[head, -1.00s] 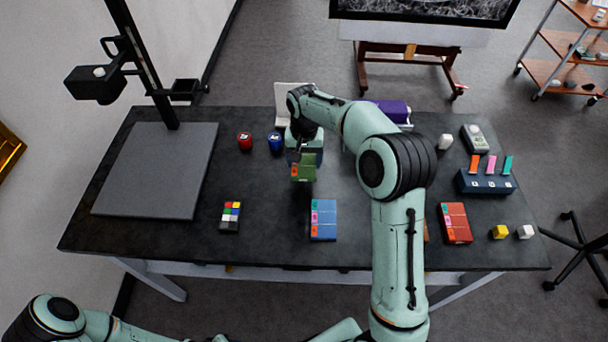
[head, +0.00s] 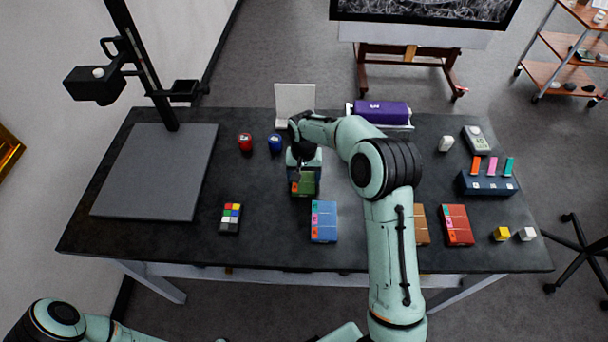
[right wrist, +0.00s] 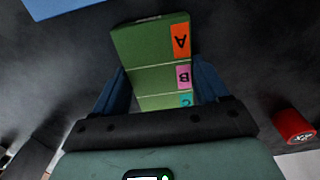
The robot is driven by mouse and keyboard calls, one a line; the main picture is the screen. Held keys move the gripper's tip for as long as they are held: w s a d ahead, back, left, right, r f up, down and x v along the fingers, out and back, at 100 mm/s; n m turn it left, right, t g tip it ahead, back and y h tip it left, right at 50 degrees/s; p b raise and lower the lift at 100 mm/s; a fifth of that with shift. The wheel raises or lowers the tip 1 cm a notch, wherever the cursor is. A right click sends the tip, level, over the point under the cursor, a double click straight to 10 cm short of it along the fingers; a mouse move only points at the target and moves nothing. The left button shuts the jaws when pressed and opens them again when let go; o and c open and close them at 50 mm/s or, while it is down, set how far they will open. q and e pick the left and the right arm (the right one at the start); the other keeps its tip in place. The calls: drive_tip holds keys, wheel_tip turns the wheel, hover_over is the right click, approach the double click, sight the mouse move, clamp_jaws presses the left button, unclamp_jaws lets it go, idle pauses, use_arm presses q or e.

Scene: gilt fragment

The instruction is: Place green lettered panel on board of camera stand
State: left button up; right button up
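The green lettered panel (head: 308,185), with orange, pink and teal tabs marked A, B and C, is in my right gripper (head: 303,168) near the middle of the table. In the right wrist view, the blue fingers flank the panel (right wrist: 150,75) and appear to press on its two side edges. The fingertips are partly hidden by it. The camera stand (head: 142,65) is at the left, with its flat grey board (head: 160,172) lying bare on the table. My left arm shows at the lower left; its gripper is out of view.
A blue panel (head: 323,222), a brown panel (head: 421,225) and a red panel (head: 456,224) lie along the front. A colour chart (head: 230,217), a red jar (head: 245,143) and a blue jar (head: 275,143) lie between the board and my right gripper. A purple roll (head: 383,112) lies behind.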

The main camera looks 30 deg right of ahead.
drive_tip(key=o, duration=0.4)
wheel_tip(320, 180, up, 12)
drive_tip(key=shift+f+p, duration=0.1)
drive_tip(key=shift+p, duration=0.5)
drive_tip(key=shift+o, duration=0.2)
drive_tip(key=m+t+h+b, duration=0.2)
drive_tip(key=b, duration=0.5)
hover_over(302, 182)
wheel_tip(302, 182, down, 7)
drive_tip(key=shift+r, duration=0.2)
use_arm(q)
drive_tip(key=s+a+f, duration=0.1)
drive_tip(key=s+f, duration=0.5)
drive_tip(key=f, duration=0.1)
drive_tip(key=shift+s+f+g, duration=0.3)
drive_tip(key=shift+s+f, duration=0.05)
drive_tip(key=shift+s, duration=0.05)
use_arm(e)
drive_tip(key=shift+x, duration=2.6)
